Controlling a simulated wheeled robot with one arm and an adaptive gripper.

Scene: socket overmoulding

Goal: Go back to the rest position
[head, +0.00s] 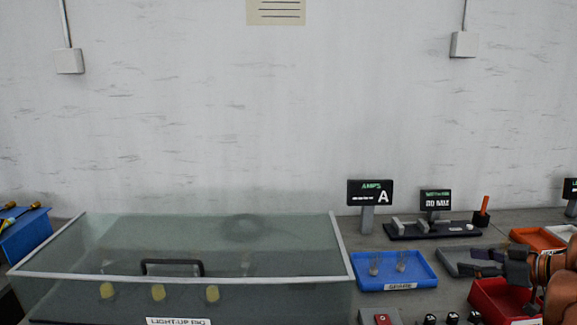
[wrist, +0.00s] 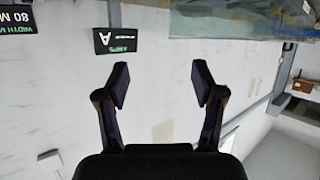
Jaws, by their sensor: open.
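My gripper (wrist: 160,85) is open and empty in the wrist view, its two dark fingers apart with only the pale wall between and beyond them. The wrist view is upside down. In the head view my gripper (head: 508,268) shows at the right edge, above or in front of the red tray (head: 486,298); I cannot tell how far above it is. The orange and grey arm comes in from the right border and hides part of the tray and bench there.
A glass-sided light-up rig (head: 180,300) with a black handle fills the left of the bench. A blue tray (head: 394,284) holds two small parts. An AMPS display (head: 370,192), a second display (head: 436,200) and an orange-handled tool (head: 484,206) stand behind. A blue bin (head: 25,236) is far left.

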